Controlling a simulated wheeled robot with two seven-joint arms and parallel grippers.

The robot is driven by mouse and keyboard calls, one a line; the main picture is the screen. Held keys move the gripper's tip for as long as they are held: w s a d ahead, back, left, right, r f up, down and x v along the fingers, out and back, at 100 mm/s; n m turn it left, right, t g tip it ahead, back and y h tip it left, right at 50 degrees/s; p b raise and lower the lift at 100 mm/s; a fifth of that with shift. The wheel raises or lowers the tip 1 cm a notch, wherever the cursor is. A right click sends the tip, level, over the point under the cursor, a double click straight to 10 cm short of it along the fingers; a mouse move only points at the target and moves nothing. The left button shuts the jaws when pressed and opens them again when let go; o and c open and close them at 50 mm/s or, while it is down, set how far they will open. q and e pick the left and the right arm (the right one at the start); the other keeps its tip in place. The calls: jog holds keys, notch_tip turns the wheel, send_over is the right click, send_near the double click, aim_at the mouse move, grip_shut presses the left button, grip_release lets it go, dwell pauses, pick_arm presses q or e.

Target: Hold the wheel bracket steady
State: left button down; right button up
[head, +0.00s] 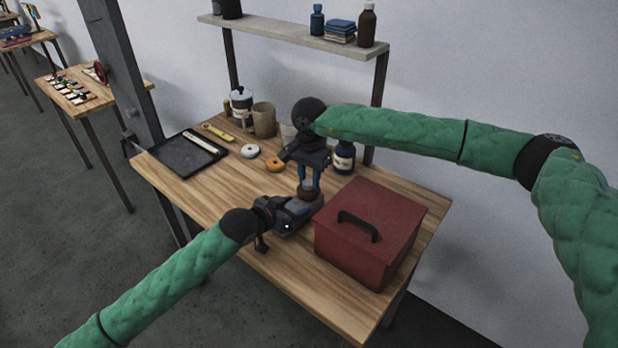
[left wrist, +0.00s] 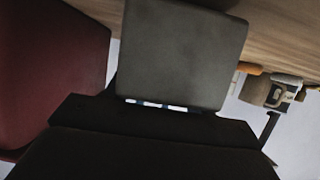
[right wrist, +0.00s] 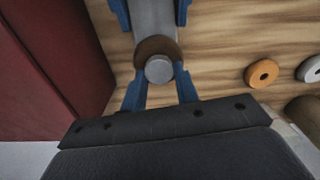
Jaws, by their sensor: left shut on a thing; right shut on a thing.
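The wheel bracket appears to be the grey piece between my left gripper's blue fingers at the top of the right wrist view (right wrist: 153,18). It fills the middle of the left wrist view (left wrist: 185,50) as a grey block, hiding most of those fingers. My left gripper (head: 299,206) is shut on it, low over the table. My right gripper (head: 309,186) points down from above, its blue fingers shut on a round part with a grey end (right wrist: 159,69) and brown rim (right wrist: 155,46). This part sits at the bracket's end; whether they are joined I cannot tell.
A red box (head: 372,232) with a black handle stands close to the right of both grippers. An orange ring (head: 274,164) and a white ring (head: 250,151) lie behind left. A black tray (head: 180,157), cups and bottles stand farther back. The table's front left is clear.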

jog(key=shift+w+r, duration=0.1)
jog(key=shift+r, duration=0.4)
dwell(0.4)
jog(key=shift+r, duration=0.3)
jog(key=shift+r, duration=0.3)
jog(key=shift+r, duration=0.15)
pick_arm(q)
jog(key=shift+r, duration=0.1)
pick_arm(e)
jog(key=shift+r, duration=1.9)
pick_arm(q)
jog(key=shift+a, duration=0.2)
pick_arm(e)
jog(key=shift+a+f, duration=0.1)
jog(key=shift+a, duration=0.05)
